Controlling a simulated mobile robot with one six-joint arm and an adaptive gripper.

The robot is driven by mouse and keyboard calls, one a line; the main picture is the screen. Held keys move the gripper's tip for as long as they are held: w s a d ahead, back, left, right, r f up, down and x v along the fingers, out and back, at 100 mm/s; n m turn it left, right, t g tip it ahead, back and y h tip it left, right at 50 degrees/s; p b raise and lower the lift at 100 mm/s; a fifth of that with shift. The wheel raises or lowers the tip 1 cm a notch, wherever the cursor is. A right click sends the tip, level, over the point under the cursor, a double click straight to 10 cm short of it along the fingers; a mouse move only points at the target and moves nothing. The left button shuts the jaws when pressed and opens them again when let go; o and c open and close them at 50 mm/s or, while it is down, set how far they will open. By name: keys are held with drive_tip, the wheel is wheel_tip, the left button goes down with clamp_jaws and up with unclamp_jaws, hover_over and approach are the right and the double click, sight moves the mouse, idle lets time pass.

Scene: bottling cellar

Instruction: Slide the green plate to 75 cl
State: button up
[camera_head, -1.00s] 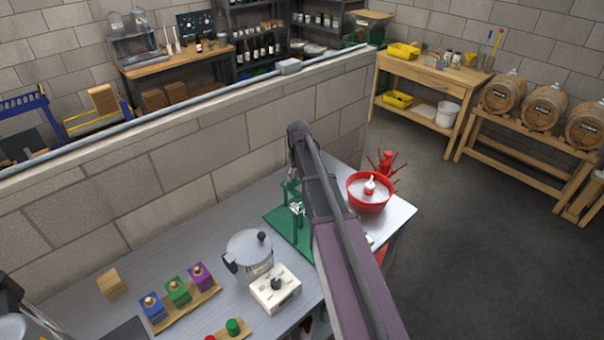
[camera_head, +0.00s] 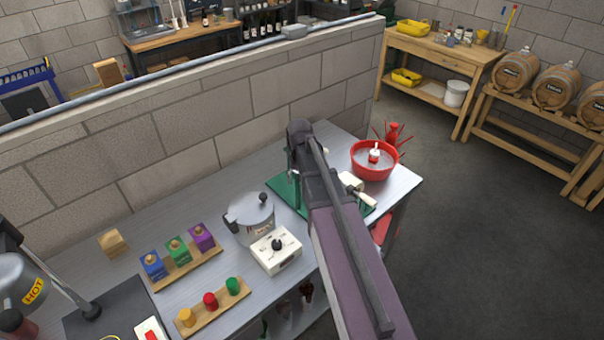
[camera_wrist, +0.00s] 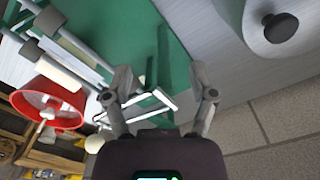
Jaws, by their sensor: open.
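A green base board (camera_head: 285,190) lies on the metal bench, with a green upright stand on it largely hidden behind my arm. In the wrist view the green board (camera_wrist: 185,45) fills the middle, with grey rods and pale-ended handles at left. A small green part with a bright white edge (camera_wrist: 153,102) shows between the fingers; I cannot tell if it is the green plate. My gripper (camera_wrist: 161,78) is open, its fingers apart on either side of that part, with no clear contact. The head view hides the fingers. I cannot read a 75 cl mark.
A red bowl (camera_head: 374,162) stands right of the board. A steel pot (camera_head: 250,218) and white dial box (camera_head: 276,250) stand left. Colored blocks (camera_head: 177,252) and caps (camera_head: 211,300) sit on wooden strips further left. A block wall (camera_head: 200,150) runs behind the bench.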

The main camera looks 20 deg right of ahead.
drive_tip(key=s, duration=0.1)
drive_tip(key=s+a+f+b, duration=0.1)
drive_tip(key=s, duration=0.1)
drive_tip(key=shift+f, duration=0.3)
drive_tip(key=s+a+n, duration=0.1)
drive_tip(key=s+a, duration=0.1)
drive_tip(key=s, duration=0.4)
drive_tip(key=s+a+f+n+b, duration=0.1)
drive_tip(key=s+a, duration=0.2)
drive_tip(key=s, duration=0.4)
drive_tip(key=shift+s+a+f+b, duration=0.2)
drive_tip(key=shift+a+f+b, duration=0.05)
drive_tip(key=shift+a+b, duration=0.1)
drive_tip(key=shift+c, duration=1.1)
